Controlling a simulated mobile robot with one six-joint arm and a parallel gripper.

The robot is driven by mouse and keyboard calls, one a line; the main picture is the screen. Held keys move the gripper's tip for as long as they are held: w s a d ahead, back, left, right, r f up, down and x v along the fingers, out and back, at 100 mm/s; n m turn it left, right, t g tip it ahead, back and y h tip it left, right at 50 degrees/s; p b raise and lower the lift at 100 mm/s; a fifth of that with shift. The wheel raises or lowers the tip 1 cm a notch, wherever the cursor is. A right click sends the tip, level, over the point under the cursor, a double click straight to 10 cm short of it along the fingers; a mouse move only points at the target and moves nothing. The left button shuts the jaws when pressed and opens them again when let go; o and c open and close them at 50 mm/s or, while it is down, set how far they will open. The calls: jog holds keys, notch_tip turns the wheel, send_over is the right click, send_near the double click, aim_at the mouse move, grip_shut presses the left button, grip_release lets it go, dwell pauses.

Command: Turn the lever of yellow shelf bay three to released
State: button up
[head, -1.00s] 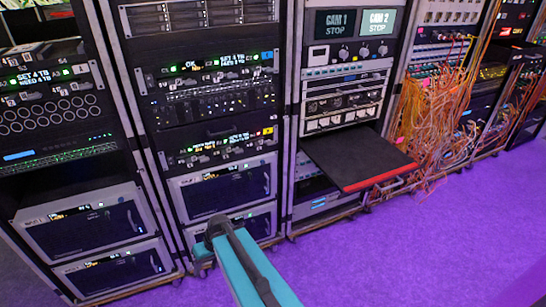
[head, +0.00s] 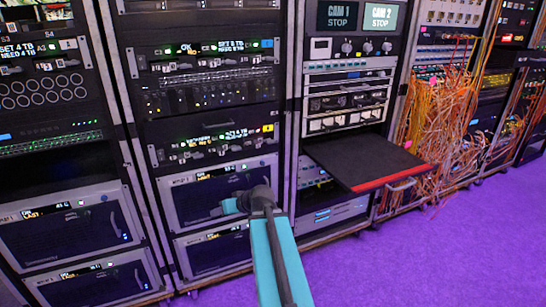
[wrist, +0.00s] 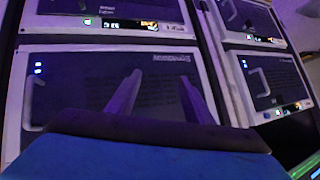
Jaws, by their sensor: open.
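The yellow shelf (head: 212,145) is a dark strip across the second rack, with a yellow tag (head: 268,127) at its right end. It carries a row of small bays with little levers and lit displays. The levers are too small to tell bay three or its lever position. My gripper (wrist: 160,88) shows in the wrist view as two parted fingers with nothing between them. It faces a dark-fronted unit with a pale frame (wrist: 105,48), and the yellow shelf cannot be made out there.
A similar shelf with a blue tag (head: 267,43) sits higher in the same rack. A black pull-out tray (head: 365,160) with a red edge juts out to the right. Loose orange cables (head: 440,125) hang beyond it. The purple floor (head: 430,250) is clear at lower right.

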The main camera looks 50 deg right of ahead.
jog(key=s+d+r+t+h+b, duration=0.35)
jog(key=d+r+b, duration=0.45)
jog(key=d+b, duration=0.3)
jog(key=t+h+b, duration=0.3)
jog(key=h+b, duration=0.1)
jog(key=b, duration=0.5)
send_near(270, 141)
jog(key=d+v, duration=0.1)
jog(key=v, duration=0.5)
jog(key=shift+s+a+f+m, duration=0.1)
jog(key=shift+a+f+m, duration=0.05)
jog(key=shift+f+m, duration=0.25)
jog(key=shift+w+r+p, duration=0.15)
jog(key=shift+w+p, duration=0.1)
jog(key=shift+p, duration=0.3)
jog(key=p+x, duration=0.2)
jog(key=p, duration=0.3)
jog(key=shift+w, duration=0.15)
jog(key=b+x, duration=0.2)
jog(key=x, duration=0.9)
